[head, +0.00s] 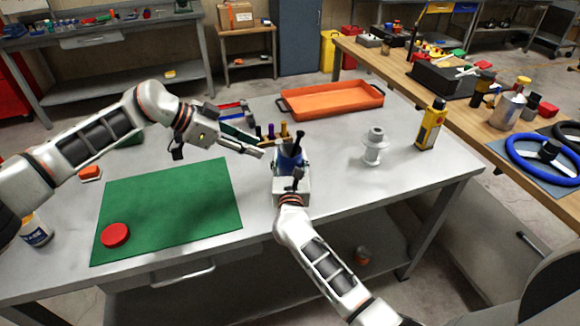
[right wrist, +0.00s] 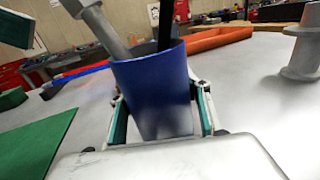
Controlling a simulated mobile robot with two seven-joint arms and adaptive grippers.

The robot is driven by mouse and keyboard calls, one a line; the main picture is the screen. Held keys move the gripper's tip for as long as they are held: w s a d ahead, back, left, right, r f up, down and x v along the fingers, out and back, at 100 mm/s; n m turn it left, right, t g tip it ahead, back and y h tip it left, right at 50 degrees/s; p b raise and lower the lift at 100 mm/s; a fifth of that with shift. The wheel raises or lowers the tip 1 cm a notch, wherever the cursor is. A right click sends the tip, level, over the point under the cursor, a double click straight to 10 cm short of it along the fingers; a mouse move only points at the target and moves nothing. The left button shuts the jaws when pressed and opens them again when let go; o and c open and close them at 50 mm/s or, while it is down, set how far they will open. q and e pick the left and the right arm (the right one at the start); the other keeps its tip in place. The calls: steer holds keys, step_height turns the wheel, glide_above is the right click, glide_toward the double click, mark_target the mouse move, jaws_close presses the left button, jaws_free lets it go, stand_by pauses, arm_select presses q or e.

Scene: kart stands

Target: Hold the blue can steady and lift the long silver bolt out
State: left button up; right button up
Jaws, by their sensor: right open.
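The blue can (head: 290,160) stands upright on the grey table. In the right wrist view the blue can (right wrist: 152,95) fills the middle. The long silver bolt (right wrist: 104,30) leans out of its left side, its hex head near the top edge. A black rod (right wrist: 166,25) also sticks out of the can. My right gripper (right wrist: 160,112) is open, with one teal-padded finger on each side of the can; firm contact is not visible. My left gripper (head: 258,149) appears open and empty, just left of the can.
A green mat (head: 175,210) with a red disc (head: 115,235) lies left. Upright coloured handles (head: 271,132) stand close behind the can. An orange tray (head: 330,98) is at the back. A grey spool (head: 375,147) and yellow bottle (head: 430,125) stand right, with bare table between.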

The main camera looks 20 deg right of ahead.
steer(key=shift+w+d, duration=0.15)
steer(key=shift+w, duration=0.2)
steer(key=c, duration=1.2)
steer(key=shift+c, duration=0.5)
